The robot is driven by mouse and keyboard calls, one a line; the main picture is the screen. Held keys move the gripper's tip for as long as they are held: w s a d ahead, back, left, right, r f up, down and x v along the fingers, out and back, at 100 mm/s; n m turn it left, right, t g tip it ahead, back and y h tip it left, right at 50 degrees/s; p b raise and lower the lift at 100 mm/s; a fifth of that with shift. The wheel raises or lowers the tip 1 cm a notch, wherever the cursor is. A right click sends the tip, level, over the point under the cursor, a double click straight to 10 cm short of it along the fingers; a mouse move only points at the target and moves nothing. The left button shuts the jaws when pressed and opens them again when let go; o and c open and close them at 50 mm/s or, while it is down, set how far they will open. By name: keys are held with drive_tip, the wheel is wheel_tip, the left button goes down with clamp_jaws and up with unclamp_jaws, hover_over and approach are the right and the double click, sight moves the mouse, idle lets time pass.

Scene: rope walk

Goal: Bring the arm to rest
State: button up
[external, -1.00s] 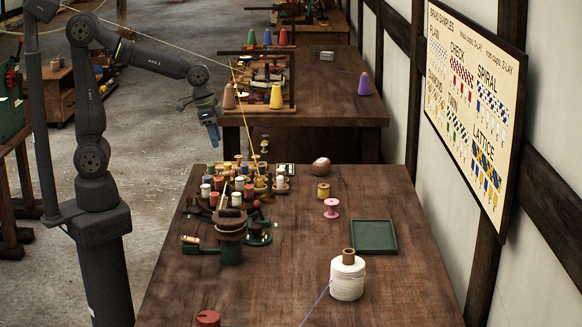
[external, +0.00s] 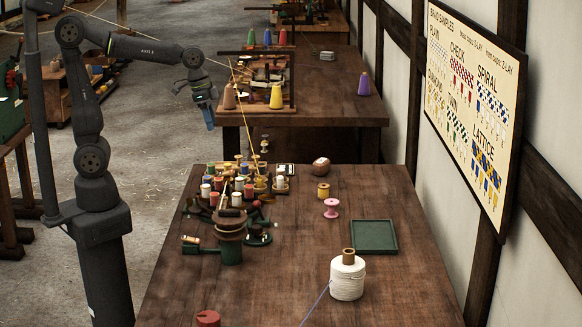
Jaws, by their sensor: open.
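My gripper (external: 208,118) hangs in the air at the end of my arm, pointing down. It is to the left of the far table and above and behind the braiding machine on the near table. The braiding machine (external: 231,246), with several coloured bobbins, stands apart from my gripper at the left of the near table.
The near table (external: 300,285) carries a green tray (external: 375,237), a white twine spool (external: 348,278), a pink spool (external: 331,208) and a yellow spool (external: 323,190). A cone rack (external: 257,106) stands on the far table, close right of my gripper. A yellow strand runs down to the machine.

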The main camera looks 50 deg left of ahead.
sight(227, 172)
drive_tip(key=x, duration=1.6)
drive_tip(key=shift+f, duration=0.2)
drive_tip(key=shift+r, duration=0.1)
drive_tip(key=v, duration=1.7)
drive_tip(key=x, duration=1.7)
drive_tip(key=shift+f, duration=0.3)
drive_tip(key=shift+d+r, duration=0.1)
drive_tip(key=shift+r, duration=0.1)
drive_tip(key=shift+w+d+g+y, duration=0.25)
drive_tip(key=shift+w+g+y, duration=0.05)
drive_tip(key=shift+g+y, duration=0.7)
wheel_tip(227, 172, up, 15)
drive_tip(key=w+d+g+y, duration=0.1)
drive_tip(key=shift+w+d, duration=0.25)
drive_tip(key=shift+c, duration=0.2)
